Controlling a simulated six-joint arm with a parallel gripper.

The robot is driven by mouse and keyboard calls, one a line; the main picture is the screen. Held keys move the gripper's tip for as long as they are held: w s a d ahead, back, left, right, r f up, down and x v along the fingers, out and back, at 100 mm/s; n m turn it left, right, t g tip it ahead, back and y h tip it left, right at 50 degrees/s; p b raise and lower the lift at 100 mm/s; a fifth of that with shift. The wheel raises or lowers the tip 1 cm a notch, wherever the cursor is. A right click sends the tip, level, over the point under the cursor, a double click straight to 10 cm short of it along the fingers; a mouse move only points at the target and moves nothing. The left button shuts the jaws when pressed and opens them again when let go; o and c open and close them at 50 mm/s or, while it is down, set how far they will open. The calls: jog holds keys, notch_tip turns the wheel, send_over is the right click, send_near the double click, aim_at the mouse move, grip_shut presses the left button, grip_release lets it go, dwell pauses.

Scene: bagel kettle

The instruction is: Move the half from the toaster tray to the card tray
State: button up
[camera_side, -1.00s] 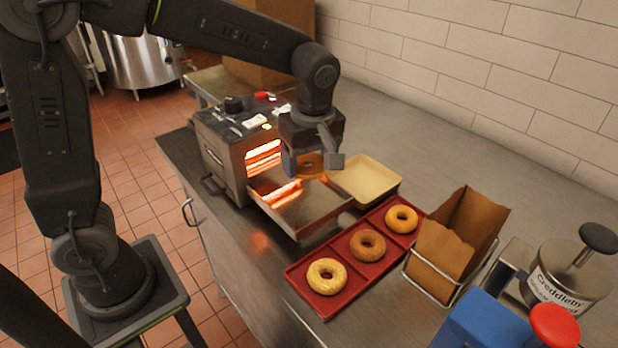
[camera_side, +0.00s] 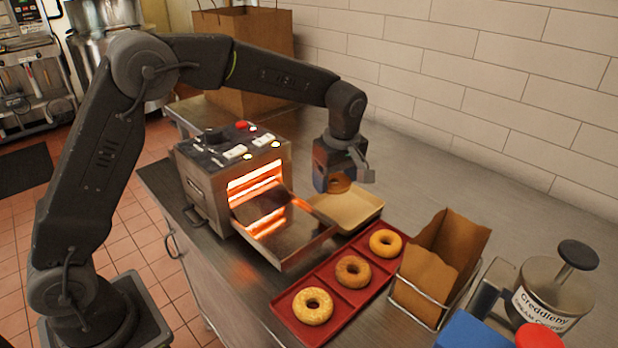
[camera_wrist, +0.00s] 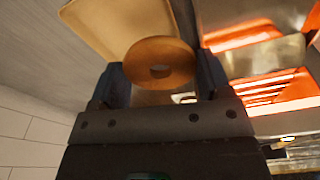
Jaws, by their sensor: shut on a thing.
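My gripper (camera_side: 339,184) is shut on a brown bagel half (camera_side: 340,181) and holds it raised over the back part of the card tray. In the wrist view the bagel half (camera_wrist: 160,64) sits between the two fingers, its hole visible. The card tray (camera_side: 352,213) is a shallow cream tray beside the toaster; it also shows in the wrist view (camera_wrist: 105,22). The toaster tray (camera_side: 285,232) is a metal tray sticking out of the glowing toaster (camera_side: 235,180). I see only an orange glow reflected on it and no bagel.
A red three-part tray (camera_side: 342,305) in front holds a bagel in each section. Right of it stand a wire rack with brown paper bags (camera_side: 440,262) and a labelled dispenser (camera_side: 545,300). A large paper bag (camera_side: 245,55) stands behind the toaster.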

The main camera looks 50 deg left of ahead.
send_over(344, 209)
jog(key=f, duration=0.4)
jog(key=shift+s+d, duration=0.15)
jog(key=shift+d, duration=0.15)
jog(key=shift+f, duration=2.65)
jog(key=o, duration=1)
jog(key=shift+c, duration=0.2)
jog(key=shift+r, duration=0.15)
notch_tip(344, 209, up, 7)
